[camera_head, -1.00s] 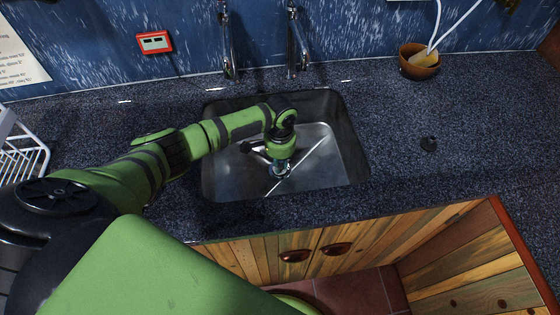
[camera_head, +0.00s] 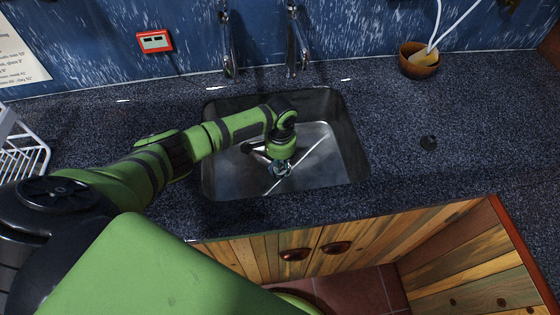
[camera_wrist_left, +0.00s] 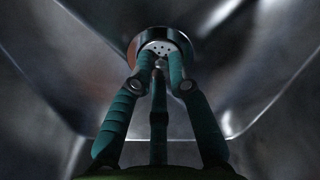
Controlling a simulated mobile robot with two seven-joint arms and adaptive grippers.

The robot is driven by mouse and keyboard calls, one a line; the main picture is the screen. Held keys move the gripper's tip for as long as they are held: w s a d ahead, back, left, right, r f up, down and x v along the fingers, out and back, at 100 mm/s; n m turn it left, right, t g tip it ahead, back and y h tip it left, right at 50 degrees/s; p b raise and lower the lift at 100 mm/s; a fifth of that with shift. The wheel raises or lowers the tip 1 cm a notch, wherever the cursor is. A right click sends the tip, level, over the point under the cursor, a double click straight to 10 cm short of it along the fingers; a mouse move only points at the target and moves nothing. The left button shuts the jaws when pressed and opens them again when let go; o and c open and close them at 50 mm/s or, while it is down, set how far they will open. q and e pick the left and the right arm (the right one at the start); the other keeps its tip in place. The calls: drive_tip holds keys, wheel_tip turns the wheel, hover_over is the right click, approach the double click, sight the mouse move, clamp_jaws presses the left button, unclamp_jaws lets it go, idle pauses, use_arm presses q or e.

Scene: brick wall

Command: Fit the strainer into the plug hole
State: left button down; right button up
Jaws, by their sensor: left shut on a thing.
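My left gripper (camera_head: 279,171) reaches down into the metal sink (camera_head: 332,172). In the left wrist view its fingers (camera_wrist_left: 160,64) are closed together on the strainer (camera_wrist_left: 160,47), a round metal piece with small holes. A dark round ring surrounds the strainer at the sink's bottom; whether the strainer is seated in the plug hole or just above it I cannot tell. In the head view the gripper and arm hide the strainer and plug hole. My right gripper is not in view.
Two taps (camera_head: 296,45) stand behind the sink. A white rack (camera_head: 22,150) is at the left. The counter right of the sink is mostly clear.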

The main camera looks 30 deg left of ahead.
use_arm(q)
drive_tip(key=c, duration=0.6)
unclamp_jaws()
wheel_tip(320, 180, up, 10)
drive_tip(key=p, duration=1)
drive_tip(key=shift+p, duration=0.35)
